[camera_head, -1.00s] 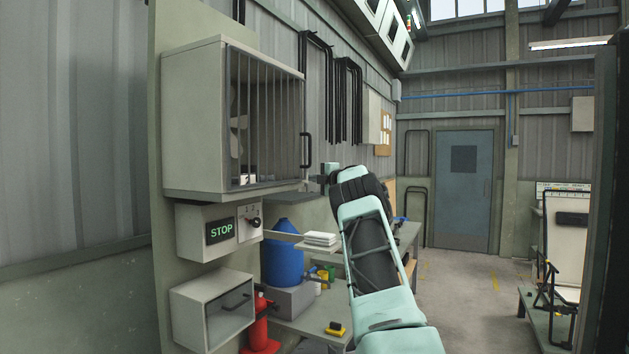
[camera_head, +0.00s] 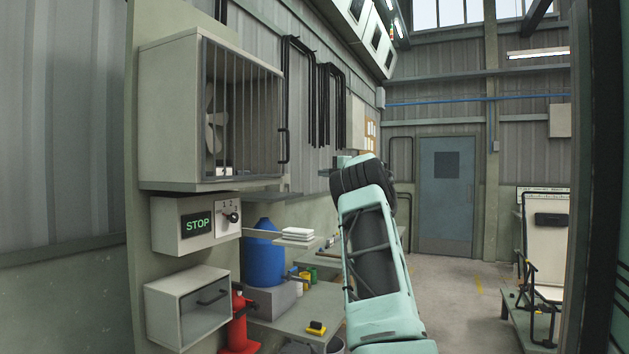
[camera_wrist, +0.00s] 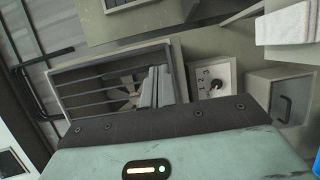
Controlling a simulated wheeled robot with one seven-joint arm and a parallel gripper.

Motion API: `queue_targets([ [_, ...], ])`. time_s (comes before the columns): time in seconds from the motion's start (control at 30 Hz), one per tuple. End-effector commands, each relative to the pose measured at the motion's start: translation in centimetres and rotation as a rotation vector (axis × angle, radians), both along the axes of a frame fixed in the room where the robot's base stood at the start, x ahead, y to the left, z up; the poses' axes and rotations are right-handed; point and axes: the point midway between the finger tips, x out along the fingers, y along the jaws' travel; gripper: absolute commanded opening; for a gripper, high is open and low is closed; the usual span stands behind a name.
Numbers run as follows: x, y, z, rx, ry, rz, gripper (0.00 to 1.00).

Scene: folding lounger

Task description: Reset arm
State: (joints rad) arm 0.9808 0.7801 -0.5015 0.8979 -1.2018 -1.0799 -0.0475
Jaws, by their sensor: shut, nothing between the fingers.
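My teal arm reaches up and forward in the head view. My gripper is mostly hidden behind the dark wrist joint there. In the wrist view the grey fingers of my gripper (camera_wrist: 157,86) are together and hold nothing. They show in front of the barred fan cage (camera_wrist: 90,84), without visible contact. The fan cage (camera_head: 170,110) also stands at the left in the head view, with its barred door and black handle.
A blue container (camera_head: 263,255) and white stack (camera_head: 299,234) are beside the arm. A red extinguisher (camera_head: 238,325) stands lower left. Open floor (camera_head: 455,300) lies right.

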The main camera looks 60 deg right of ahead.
Motion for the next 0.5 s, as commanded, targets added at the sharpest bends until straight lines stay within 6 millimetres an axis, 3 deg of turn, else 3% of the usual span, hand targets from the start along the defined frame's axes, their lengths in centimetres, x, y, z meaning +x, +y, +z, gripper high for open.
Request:
queue_targets([
  [0.37,-0.7,0.0,0.1,0.0,0.0,0.0,0.0],
  [0.5,1.4,1.4,0.5,0.072,-0.07,-0.026,0.0],
])
